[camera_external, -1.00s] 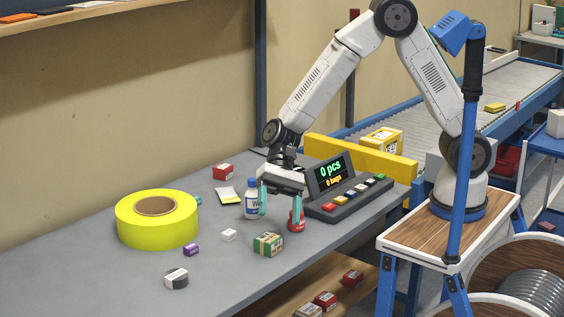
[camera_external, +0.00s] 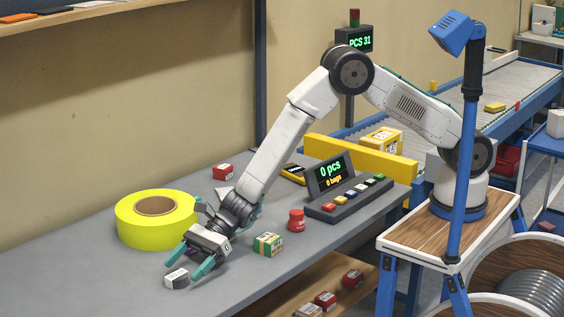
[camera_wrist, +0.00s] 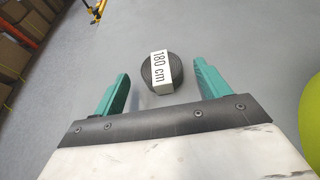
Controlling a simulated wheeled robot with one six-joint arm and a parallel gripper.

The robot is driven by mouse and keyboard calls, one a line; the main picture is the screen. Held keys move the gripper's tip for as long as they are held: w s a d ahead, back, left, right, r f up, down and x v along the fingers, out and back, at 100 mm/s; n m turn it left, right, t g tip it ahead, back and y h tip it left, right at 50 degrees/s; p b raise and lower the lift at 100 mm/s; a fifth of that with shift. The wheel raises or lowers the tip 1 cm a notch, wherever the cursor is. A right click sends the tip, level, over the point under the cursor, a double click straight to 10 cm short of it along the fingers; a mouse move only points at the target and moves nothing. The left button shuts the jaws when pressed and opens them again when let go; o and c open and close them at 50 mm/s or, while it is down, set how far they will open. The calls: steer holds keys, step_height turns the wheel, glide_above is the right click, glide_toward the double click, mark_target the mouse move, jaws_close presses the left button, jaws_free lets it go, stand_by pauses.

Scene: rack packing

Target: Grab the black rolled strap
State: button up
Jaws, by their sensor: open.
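The black rolled strap (camera_external: 177,279) lies on the grey table near its front edge, with a white label around it. In the wrist view the strap (camera_wrist: 161,72) shows the label text "180 cm" and sits ahead of the fingertips, about midway between them. My gripper (camera_external: 188,258) is open and empty, with teal fingers, low over the table beside the strap. In the wrist view the gripper (camera_wrist: 160,85) has one finger on each side of the strap's line, apart from it.
A big yellow-green tape roll (camera_external: 157,219) stands left of my gripper; its edge also shows at right in the wrist view. The table's front edge is close to the strap.

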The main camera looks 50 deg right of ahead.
mark_target(176, 275)
steer(key=x, duration=0.3)
steer(key=shift+a+f, duration=0.1)
steer(key=shift+a, duration=0.25)
steer(key=c, duration=1.1)
steer(key=shift+o, duration=0.2)
